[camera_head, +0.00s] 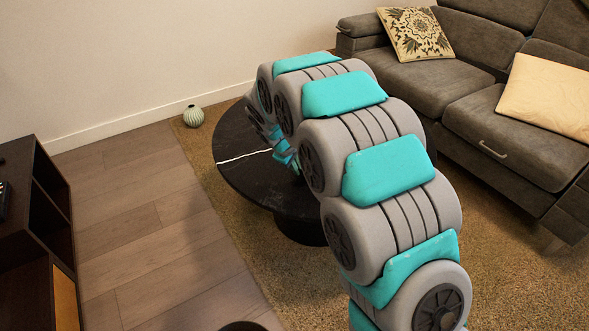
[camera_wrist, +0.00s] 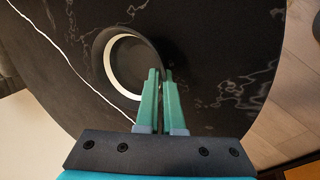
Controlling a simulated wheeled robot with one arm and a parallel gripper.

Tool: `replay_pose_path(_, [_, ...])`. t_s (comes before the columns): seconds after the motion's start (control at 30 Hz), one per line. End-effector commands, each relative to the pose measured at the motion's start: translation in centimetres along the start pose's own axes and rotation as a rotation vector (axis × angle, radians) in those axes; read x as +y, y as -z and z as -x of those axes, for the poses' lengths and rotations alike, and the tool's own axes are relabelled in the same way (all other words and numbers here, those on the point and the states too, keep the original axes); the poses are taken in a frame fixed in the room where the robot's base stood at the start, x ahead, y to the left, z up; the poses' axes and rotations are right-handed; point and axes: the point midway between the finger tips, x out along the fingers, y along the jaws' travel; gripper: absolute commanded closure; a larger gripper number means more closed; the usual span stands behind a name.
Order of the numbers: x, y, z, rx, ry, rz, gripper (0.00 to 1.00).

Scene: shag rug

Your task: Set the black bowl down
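The black bowl (camera_wrist: 101,50) shows in the wrist view, dark with a pale ring inside, over the black marble-veined round table (camera_wrist: 220,50). My gripper (camera_wrist: 160,73) has its two green fingers close together, with the right-hand part of the bowl's rim between them; it is shut on the rim. I cannot tell whether the bowl's base touches the tabletop. In the head view my gripper (camera_head: 285,157) is low over the left part of the table (camera_head: 240,178), partly behind my arm, and I cannot make out the bowl there.
A grey sofa (camera_head: 430,85) with cushions stands behind and right of the table. A small round vase (camera_head: 193,116) is on the floor near the wall. A dark cabinet (camera_head: 35,215) stands at left. The table's front left is clear.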

Motion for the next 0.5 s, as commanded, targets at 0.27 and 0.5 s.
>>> replay_pose_path(0.27, [-0.4,0.04,-0.97,0.003,-0.001,-0.001,1.0])
replay_pose_path(0.5, [-0.57,0.04,-1.4,0.002,-0.001,-0.001,0.94])
